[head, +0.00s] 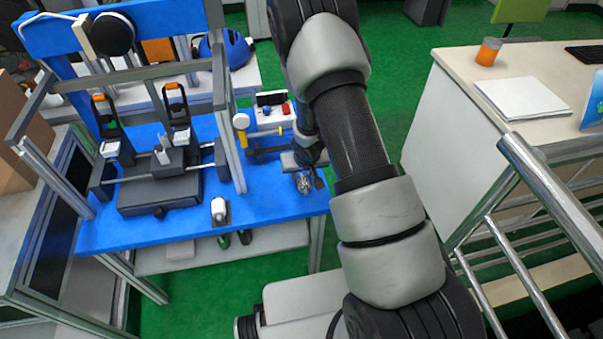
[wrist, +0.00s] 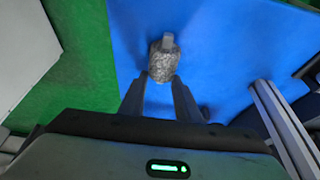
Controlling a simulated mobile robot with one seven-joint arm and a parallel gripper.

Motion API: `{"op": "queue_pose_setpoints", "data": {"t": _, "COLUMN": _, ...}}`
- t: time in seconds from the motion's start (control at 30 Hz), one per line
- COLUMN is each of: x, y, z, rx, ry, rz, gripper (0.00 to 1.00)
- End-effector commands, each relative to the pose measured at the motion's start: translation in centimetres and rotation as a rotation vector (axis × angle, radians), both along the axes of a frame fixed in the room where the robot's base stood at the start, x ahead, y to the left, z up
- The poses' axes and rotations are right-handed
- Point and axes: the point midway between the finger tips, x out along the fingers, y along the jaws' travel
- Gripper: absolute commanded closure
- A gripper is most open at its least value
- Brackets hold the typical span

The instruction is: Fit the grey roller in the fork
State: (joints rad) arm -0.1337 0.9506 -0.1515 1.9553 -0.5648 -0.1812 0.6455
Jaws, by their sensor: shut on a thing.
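A speckled grey, roughly cylindrical piece with a short light-grey end, which I take to be the grey roller (wrist: 163,62), sits at my fingertips in the wrist view. In the head view the grey roller (head: 303,183) shows below my gripper (head: 306,166), over the right end of the blue table. My gripper (wrist: 160,78) is shut on it, with one finger on each side of its near end. I cannot pick out the fork for certain. A dark carriage (head: 160,188) with upright black arms stands inside the frame at left.
The blue table (head: 270,205) has bare room at its front right. A small white cylinder on a dark base (head: 219,211) stands at its front edge. Grey frame posts (head: 230,120) rise left of my gripper. A metal railing (head: 550,190) and a pale desk (head: 450,70) are at right.

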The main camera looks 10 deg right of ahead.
Motion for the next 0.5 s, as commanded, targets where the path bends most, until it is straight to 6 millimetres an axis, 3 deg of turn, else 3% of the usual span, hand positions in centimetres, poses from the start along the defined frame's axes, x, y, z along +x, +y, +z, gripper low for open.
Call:
{"op": "queue_pose_setpoints", "data": {"t": 0.17, "x": -0.01, "y": -0.02, "z": -0.57, "rx": 0.001, "ry": 0.000, "rz": -0.002, "gripper": 0.95}}
{"op": "queue_pose_setpoints", "data": {"t": 0.2, "x": -0.03, "y": -0.02, "z": -0.47, "rx": 0.001, "ry": 0.001, "rz": -0.002, "gripper": 0.67}}
{"op": "queue_pose_setpoints", "data": {"t": 0.3, "x": -0.03, "y": -0.02, "z": -0.41, "rx": 0.001, "ry": 0.001, "rz": -0.002, "gripper": 0.51}}
{"op": "queue_pose_setpoints", "data": {"t": 0.5, "x": -0.04, "y": -0.01, "z": -0.41, "rx": 0.000, "ry": 0.001, "rz": -0.001, "gripper": 0.51}}
